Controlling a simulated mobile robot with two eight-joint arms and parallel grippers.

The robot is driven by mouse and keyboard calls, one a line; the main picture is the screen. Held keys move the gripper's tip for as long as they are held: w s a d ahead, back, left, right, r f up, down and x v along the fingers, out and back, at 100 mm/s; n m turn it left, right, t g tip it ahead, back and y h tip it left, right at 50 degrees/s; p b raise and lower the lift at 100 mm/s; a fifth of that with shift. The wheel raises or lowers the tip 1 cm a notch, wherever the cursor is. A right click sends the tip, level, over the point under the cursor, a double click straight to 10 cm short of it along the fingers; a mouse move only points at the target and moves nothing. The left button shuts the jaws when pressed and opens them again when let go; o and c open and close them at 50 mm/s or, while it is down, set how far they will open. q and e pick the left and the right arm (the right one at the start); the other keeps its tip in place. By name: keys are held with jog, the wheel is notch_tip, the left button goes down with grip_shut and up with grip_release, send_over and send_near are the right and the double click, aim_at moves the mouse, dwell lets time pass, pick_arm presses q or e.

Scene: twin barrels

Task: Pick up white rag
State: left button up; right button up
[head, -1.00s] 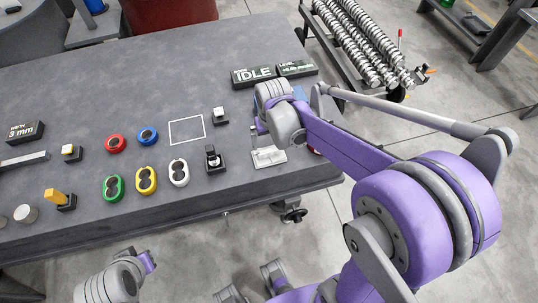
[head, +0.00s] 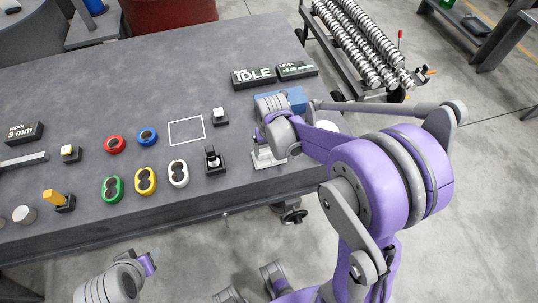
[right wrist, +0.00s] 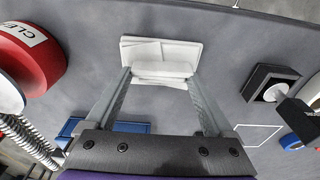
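The white rag (right wrist: 160,52) lies folded on the grey table, at the top middle of the right wrist view. In the head view the rag (head: 266,158) is near the table's right front edge, partly hidden by my right gripper. My right gripper (head: 259,140) is above it. In the right wrist view its two fingers (right wrist: 160,78) are apart, one toward each side of the rag's near folded part, and nothing is clearly gripped. My left gripper (head: 149,263) is off the table's front edge at the lower left; its fingers are too small to read.
A red container (right wrist: 38,52) lettered "CLE" stands near the right gripper. A blue block (head: 290,98) lies behind it. A black fixture with a white top (head: 214,160) is left of the rag. Several coloured oval pieces and a white outlined square (head: 187,118) lie further left.

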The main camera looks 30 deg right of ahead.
aim_at(269, 151)
jog(key=c, duration=0.5)
notch_tip(269, 151, up, 10)
jog(key=shift+r+p, duration=0.1)
jog(key=shift+p, duration=0.45)
jog(key=o, duration=0.7)
jog(key=c, duration=0.5)
jog(key=shift+f, duration=0.2)
